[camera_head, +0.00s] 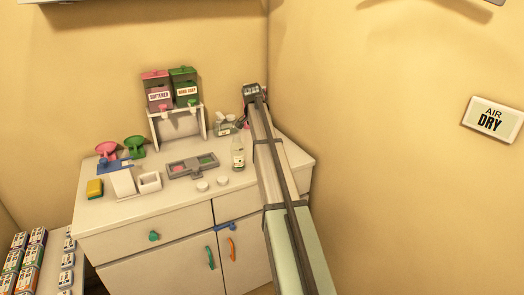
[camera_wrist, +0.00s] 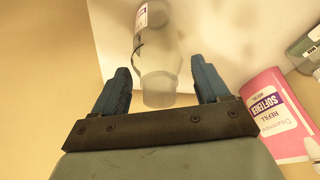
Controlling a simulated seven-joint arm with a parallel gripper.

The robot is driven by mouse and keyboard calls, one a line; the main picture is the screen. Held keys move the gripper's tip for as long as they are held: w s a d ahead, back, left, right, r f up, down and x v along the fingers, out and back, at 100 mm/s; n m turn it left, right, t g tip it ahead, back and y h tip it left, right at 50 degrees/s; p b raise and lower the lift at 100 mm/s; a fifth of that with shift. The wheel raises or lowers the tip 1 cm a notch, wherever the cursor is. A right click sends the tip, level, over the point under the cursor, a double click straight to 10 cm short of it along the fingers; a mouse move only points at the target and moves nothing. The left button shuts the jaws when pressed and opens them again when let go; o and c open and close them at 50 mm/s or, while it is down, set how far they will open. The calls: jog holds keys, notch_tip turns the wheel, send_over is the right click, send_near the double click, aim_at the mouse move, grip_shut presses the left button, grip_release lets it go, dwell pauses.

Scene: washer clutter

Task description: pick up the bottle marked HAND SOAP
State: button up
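In the wrist view, a clear bottle (camera_wrist: 157,60) with a pale, partly cut-off label lies between the two blue fingers of my gripper (camera_wrist: 162,70). The fingers are wide apart, with gaps visible on both sides of the bottle. The label's words cannot be read. In the head view, a clear bottle (camera_head: 238,153) with a light label stands upright on the counter, left of my arm; I cannot tell if it is the same one. A green dispenser marked HAND SOAP (camera_head: 186,90) sits on a white stand. My fingers are not clear in the head view.
A pink SOFTENER dispenser (camera_head: 157,95) stands beside the green one. A pink SOFTENER refill pack (camera_wrist: 272,112) lies right of my gripper. Grey tray (camera_head: 192,166), funnels (camera_head: 134,145), sponge (camera_head: 94,188) and small white containers crowd the counter (camera_head: 215,198). A wall rises to the right.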

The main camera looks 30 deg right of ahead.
jog(key=c, duration=1.1)
jog(key=shift+c, duration=0.2)
